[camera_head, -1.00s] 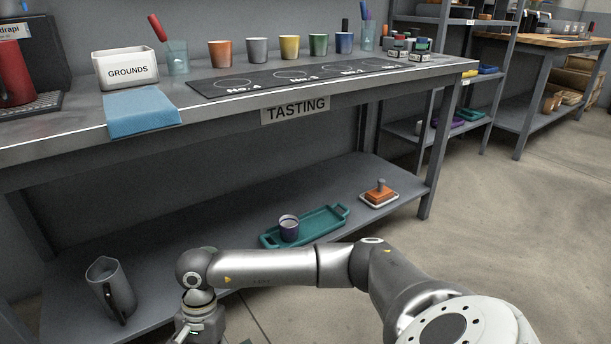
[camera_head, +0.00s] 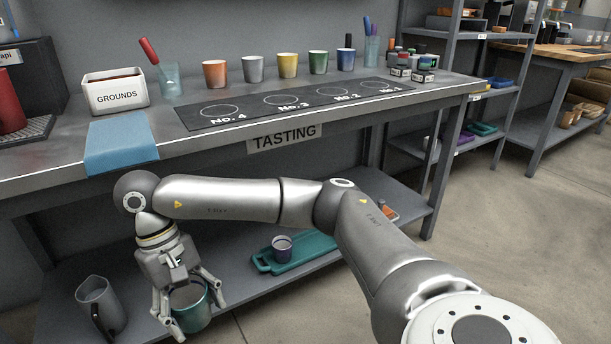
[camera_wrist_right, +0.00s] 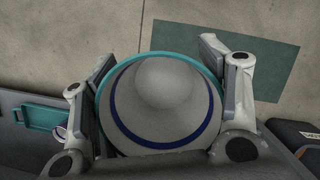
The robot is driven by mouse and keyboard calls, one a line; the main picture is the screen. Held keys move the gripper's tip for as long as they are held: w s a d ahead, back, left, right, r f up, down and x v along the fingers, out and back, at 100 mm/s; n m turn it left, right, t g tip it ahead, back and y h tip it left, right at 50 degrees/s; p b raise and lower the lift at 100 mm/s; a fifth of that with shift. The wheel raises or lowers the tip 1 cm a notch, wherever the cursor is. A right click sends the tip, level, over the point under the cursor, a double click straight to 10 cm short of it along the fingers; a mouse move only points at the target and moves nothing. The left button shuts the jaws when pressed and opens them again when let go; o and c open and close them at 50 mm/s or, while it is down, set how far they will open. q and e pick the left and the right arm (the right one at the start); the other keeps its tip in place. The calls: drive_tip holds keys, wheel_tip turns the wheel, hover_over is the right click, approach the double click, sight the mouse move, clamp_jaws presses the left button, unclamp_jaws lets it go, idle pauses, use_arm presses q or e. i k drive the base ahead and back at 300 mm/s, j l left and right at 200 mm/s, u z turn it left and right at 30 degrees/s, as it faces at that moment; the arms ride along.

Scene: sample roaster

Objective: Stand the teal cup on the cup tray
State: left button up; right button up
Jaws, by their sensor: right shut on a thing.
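The teal cup (camera_head: 193,316) is held in my right gripper (camera_head: 200,320), whose fingers close on it from two sides. It hangs at the front edge of the lower shelf in the head view. The right wrist view looks down into the cup (camera_wrist_right: 160,85), which has a teal rim, a grey inside and a dark blue ring. A teal tray with handles (camera_head: 312,250) lies on the lower shelf, right of the gripper. My arm hides some of the tray. My left gripper is not in view.
A grey pitcher (camera_head: 100,307) stands on the lower shelf (camera_head: 235,292) at left. An orange object behind my arm is mostly hidden. The tasting table (camera_head: 190,160) above carries several cups, a grounds bin (camera_head: 115,95) and a blue cloth (camera_head: 120,145). Its leg stands at right.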

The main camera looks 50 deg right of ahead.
sight(317, 243)
drive_tip(key=k+l+u, duration=0.1)
drive_tip(key=l, duration=0.4)
drive_tip(key=k+l+u, duration=0.15)
drive_tip(key=l, duration=0.4)
drive_tip(key=k+l+u, duration=0.1)
drive_tip(key=l, duration=0.35)
drive_tip(key=k+l+u, duration=0.1)
drive_tip(key=l, duration=0.4)
drive_tip(key=k+l+u, duration=0.15)
drive_tip(key=k+l, duration=0.15)
drive_tip(key=l, duration=0.15)
drive_tip(key=k+l+u, duration=0.1)
drive_tip(key=l, duration=0.35)
drive_tip(key=k+l+u, duration=0.1)
drive_tip(key=k+l, duration=0.25)
drive_tip(key=k+l+u, duration=0.15)
drive_tip(key=l, duration=0.35)
drive_tip(key=i+l, duration=0.1)
drive_tip(key=i, duration=0.25)
drive_tip(key=i+l, duration=0.15)
drive_tip(key=i, duration=0.2)
drive_tip(key=j+u, duration=0.05)
